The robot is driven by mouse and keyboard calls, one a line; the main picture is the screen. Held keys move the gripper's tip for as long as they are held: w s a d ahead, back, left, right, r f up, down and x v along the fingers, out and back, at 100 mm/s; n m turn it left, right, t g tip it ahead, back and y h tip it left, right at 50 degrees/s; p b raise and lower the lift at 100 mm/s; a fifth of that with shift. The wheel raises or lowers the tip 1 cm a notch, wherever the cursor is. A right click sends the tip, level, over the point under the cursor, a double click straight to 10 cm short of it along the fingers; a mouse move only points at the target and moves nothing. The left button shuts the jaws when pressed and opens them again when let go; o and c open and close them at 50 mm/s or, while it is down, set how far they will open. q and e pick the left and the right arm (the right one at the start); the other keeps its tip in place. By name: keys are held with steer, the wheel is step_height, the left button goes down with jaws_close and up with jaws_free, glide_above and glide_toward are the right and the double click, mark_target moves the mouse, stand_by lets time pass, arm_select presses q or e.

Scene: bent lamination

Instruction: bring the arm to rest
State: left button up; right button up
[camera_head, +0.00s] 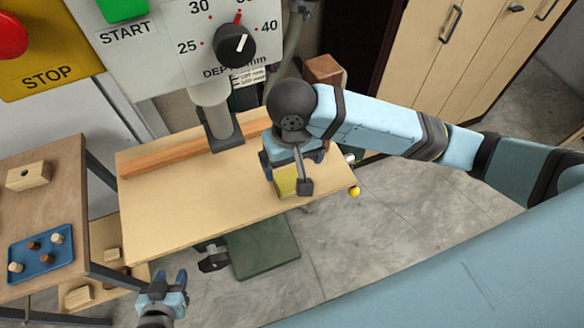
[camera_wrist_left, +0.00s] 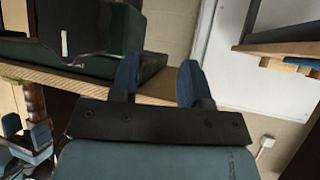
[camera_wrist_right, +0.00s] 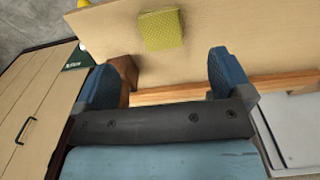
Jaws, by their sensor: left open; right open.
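My right arm (camera_head: 375,122) reaches in from the right in the head view, over the pale wooden machine table (camera_head: 180,220). My right gripper (camera_wrist_right: 162,80) is open, with nothing between its blue fingers in the right wrist view. A yellow textured block (camera_wrist_right: 162,30) lies on the table beyond the fingertips, apart from them; in the head view it is partly hidden by the gripper. My left gripper (camera_head: 168,290) is low at the bottom left of the head view, beside the table's front edge. Its fingers are open and empty in the left wrist view (camera_wrist_left: 158,82).
A wooden fence strip (camera_head: 165,160) and a machine column (camera_head: 212,105) stand at the table's back, under a panel with a depth dial (camera_head: 235,42). A side table (camera_head: 60,185) with a blue tray (camera_head: 25,268) is at left. Cabinets (camera_head: 460,60) stand at right; the floor in front is clear.

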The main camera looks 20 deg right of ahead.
arm_select(q)
steer(key=shift+w+d+r, duration=0.15)
steer(key=shift+w+r, duration=0.05)
steer(key=shift+w, duration=0.25)
arm_select(e)
steer(key=shift+r, duration=0.1)
steer(key=s+a+f+n+t+y, duration=0.1)
steer(key=s+f+n+t+y, duration=0.1)
steer(key=s+y, duration=0.25)
steer(key=s+d+f+t+h, duration=0.1)
steer(key=s+d+f+h, duration=0.15)
steer(key=s+d, duration=0.4)
steer(key=s+d+f+t+h, duration=0.1)
steer(key=s+d+f+h, duration=0.15)
steer(key=d, duration=0.65)
arm_select(q)
steer(key=shift+s+f, duration=0.2)
steer(key=shift+s, duration=0.25)
arm_select(e)
steer(key=w+a+f+t+y, duration=0.1)
steer(key=w+a+f+t, duration=0.1)
steer(key=f, duration=0.5)
steer(key=w+a+f+t+y, duration=0.2)
steer(key=w+a+f+t, duration=0.1)
steer(key=a+f+t, duration=0.1)
step_height(320, 180, down, 3)
steer(key=shift+a+r+n+t, duration=0.1)
steer(key=shift+a+n+t, duration=0.2)
steer(key=shift+t, duration=0.2)
